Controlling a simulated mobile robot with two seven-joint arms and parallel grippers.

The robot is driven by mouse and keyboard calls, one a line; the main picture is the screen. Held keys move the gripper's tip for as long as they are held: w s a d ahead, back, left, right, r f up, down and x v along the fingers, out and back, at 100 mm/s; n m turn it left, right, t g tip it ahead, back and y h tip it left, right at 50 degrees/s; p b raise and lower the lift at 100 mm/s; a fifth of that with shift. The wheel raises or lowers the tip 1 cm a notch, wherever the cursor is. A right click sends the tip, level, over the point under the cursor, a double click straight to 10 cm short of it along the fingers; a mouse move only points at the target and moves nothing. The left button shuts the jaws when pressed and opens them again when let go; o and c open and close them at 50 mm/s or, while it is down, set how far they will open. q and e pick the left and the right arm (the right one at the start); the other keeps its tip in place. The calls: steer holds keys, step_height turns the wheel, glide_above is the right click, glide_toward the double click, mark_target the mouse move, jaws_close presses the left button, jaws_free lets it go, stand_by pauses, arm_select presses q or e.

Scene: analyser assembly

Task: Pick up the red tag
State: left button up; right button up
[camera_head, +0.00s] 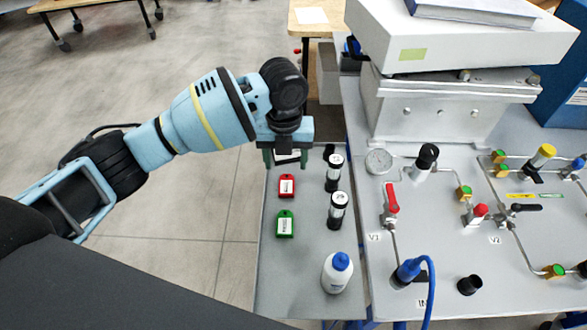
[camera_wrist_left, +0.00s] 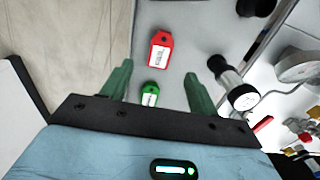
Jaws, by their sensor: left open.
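The red tag (camera_head: 287,186) lies flat on the grey side shelf, with a white label on its face. It also shows in the left wrist view (camera_wrist_left: 160,52), ahead of the fingers. A green tag (camera_head: 285,224) lies nearer the front of the shelf; in the left wrist view it (camera_wrist_left: 150,94) shows between the fingers. My right gripper is not in view.
A white bottle with a blue cap (camera_head: 337,272) stands at the front of the shelf (camera_head: 283,285). The valve panel (camera_head: 440,260) lies to the right, with a white analyser box (camera_head: 440,100) behind.

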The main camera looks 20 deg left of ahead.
mark_target(287, 184)
arm_select(q)
steer(key=shift+w, duration=0.15)
steer(key=shift+s, duration=0.35)
steer(key=shift+s+f, duration=0.15)
steer(key=shift+f, duration=1.1)
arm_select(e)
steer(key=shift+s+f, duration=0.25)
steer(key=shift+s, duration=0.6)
arm_select(q)
steer(key=f, duration=0.5)
steer(key=shift+w, duration=0.3)
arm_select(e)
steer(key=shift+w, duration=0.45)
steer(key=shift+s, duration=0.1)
